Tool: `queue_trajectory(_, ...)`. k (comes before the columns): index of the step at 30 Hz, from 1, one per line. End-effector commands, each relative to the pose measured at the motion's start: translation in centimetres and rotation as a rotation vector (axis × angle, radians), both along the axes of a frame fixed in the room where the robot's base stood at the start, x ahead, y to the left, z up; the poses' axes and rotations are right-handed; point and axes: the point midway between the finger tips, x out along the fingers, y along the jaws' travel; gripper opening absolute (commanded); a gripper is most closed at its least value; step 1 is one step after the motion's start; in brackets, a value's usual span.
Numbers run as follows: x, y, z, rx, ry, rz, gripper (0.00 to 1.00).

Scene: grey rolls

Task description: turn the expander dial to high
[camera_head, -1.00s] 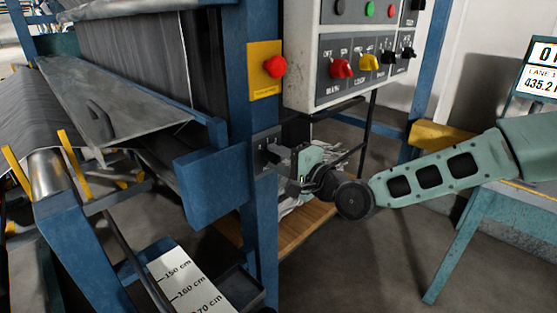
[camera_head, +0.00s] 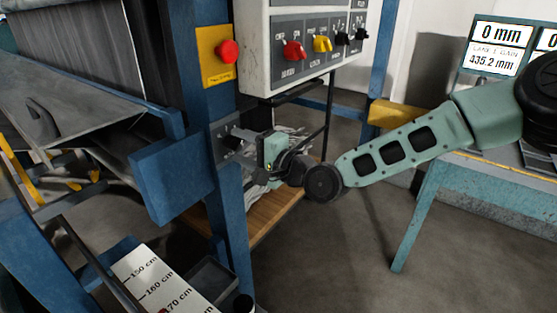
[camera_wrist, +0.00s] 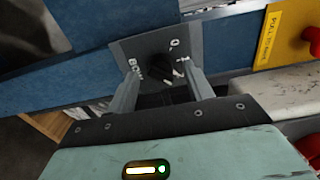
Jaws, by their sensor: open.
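The expander dial (camera_wrist: 160,68) is a black knob on a dark grey plate with white lettering, seen in the wrist view. Part of the lettering is blocked by my fingers, and I cannot read its setting surely. In the head view the plate (camera_head: 221,152) is fixed to the blue frame, and my gripper hides the knob. My gripper (camera_wrist: 159,69) is open, with one finger on each side of the knob in the wrist view. It also shows in the head view (camera_head: 236,141), right at the plate. I cannot tell whether the fingers touch the knob.
A switch box (camera_head: 315,45) with red, yellow and black knobs hangs above my gripper. A red button on a yellow plate (camera_head: 213,57) is above the dial plate. A blue block (camera_head: 170,160) sits left. A teal table (camera_head: 480,190) stands right, with open floor before it.

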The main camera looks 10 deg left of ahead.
Motion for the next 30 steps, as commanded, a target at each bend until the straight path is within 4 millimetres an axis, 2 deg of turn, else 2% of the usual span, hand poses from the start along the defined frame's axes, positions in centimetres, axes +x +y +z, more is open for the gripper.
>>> queue_trajectory(12, -3.5, -9.0, -0.1, -0.002, 0.001, -0.004, 0.51)
queue_trajectory(18, -5.1, -12.6, 0.0, 0.0, 0.0, -0.004, 0.51)
queue_trajectory(24, -5.9, -14.5, 0.0, 0.0, 0.0, -0.002, 0.51)
queue_trajectory(30, -6.1, -14.9, 0.0, 0.0, -0.001, -0.002, 0.51)
